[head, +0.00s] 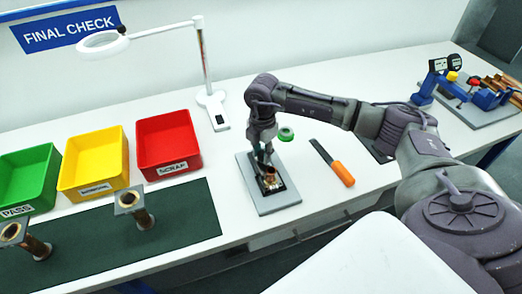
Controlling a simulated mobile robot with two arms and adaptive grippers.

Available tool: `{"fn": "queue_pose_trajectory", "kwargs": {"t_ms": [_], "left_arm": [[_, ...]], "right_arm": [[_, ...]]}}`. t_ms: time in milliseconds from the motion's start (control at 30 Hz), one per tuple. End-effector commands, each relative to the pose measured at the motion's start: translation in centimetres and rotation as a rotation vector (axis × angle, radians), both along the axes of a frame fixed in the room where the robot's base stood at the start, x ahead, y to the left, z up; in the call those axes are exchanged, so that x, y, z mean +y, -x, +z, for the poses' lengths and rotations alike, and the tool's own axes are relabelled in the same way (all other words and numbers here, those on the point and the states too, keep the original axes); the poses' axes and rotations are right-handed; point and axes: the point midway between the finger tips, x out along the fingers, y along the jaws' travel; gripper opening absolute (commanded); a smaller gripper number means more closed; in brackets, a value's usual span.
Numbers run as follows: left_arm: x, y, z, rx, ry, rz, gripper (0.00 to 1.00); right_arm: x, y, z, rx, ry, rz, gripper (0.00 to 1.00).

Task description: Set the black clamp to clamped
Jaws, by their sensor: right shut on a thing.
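The black clamp (279,187) sits on a grey base plate (285,201) near the middle of the white table. A small copper-coloured part shows in it. My right gripper (263,158) points down over the back of the clamp, with its fingers shut on a part of the clamp. The fingers hide much of the clamp, so its exact lever position is hard to tell. My left gripper is out of view.
Green (27,175), yellow (92,163) and red (168,143) bins stand left. Flanged parts stand on a dark green mat (182,215). An orange-handled tool (341,172) and a green ring (286,134) lie near the clamp. A magnifier lamp (211,104) stands behind.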

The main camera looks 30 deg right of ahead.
Motion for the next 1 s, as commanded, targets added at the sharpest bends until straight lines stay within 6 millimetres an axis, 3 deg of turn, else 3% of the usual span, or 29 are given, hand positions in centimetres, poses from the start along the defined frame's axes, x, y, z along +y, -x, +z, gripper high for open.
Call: {"fn": "queue_pose_trajectory", "kwargs": {"t_ms": [67, 100, 233, 633, 1000], "left_arm": [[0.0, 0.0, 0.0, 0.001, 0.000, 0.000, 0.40], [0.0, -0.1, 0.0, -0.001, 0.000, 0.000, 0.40], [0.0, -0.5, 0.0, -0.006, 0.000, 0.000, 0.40], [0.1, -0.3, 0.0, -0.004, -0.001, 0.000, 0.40], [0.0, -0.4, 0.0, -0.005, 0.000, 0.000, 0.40]], "right_arm": [[0.2, 0.4, -0.2, 0.015, -0.004, 0.005, 0.00], [0.2, 0.4, -0.2, 0.016, -0.003, 0.005, 0.34], [0.2, 0.4, -0.2, 0.014, -0.003, 0.004, 0.56], [0.1, 0.2, 0.6, 0.007, -0.002, 0.002, 0.56], [0.1, 0.2, 7.9, 0.004, -0.003, 0.003, 0.56]]}}
